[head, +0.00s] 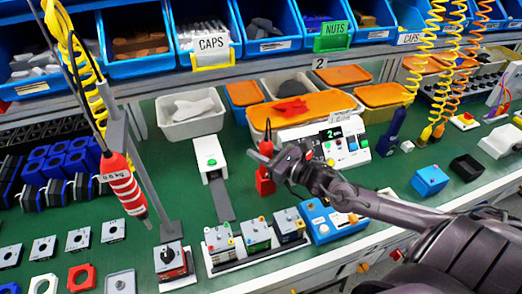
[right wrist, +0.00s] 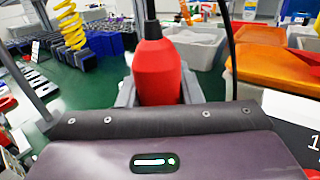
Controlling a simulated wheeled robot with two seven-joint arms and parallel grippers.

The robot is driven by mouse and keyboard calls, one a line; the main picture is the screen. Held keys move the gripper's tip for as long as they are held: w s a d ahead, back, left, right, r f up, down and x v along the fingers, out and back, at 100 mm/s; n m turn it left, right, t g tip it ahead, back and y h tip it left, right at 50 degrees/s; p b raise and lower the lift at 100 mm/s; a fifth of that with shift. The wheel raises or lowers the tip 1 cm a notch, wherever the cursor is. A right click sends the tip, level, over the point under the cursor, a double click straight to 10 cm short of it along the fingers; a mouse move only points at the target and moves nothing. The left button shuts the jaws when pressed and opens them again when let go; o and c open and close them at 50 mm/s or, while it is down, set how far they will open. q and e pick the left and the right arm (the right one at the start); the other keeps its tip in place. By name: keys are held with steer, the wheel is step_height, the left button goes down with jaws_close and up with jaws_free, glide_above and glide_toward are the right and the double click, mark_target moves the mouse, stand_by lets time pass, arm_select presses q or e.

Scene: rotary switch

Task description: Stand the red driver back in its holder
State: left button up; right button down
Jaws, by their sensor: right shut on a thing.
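The red driver (head: 264,184) is upright in my right gripper (head: 267,157), above the green bench. In the right wrist view its red body with a black top (right wrist: 157,72) sits between the two grey fingers of that gripper (right wrist: 157,94), which are shut on it. The gripper hides part of the driver in the head view, and I cannot tell whether its lower end touches the bench. I cannot clearly make out its holder. My left gripper is not in view.
A red-and-white striped tool marked 0.6 kg (head: 124,186) hangs at the left, near a grey post (head: 135,140). A white box with a green button (head: 208,158) stands left of the driver. Switch units (head: 255,234) and a blue box (head: 334,222) line the front.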

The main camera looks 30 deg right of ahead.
steer(key=shift+f, duration=0.15)
stand_by(0.5)
steer(key=c, duration=0.9)
jaws_free()
steer(key=shift+f, duration=0.1)
steer(key=shift+s, duration=0.15)
steer(key=shift+v, duration=3.75)
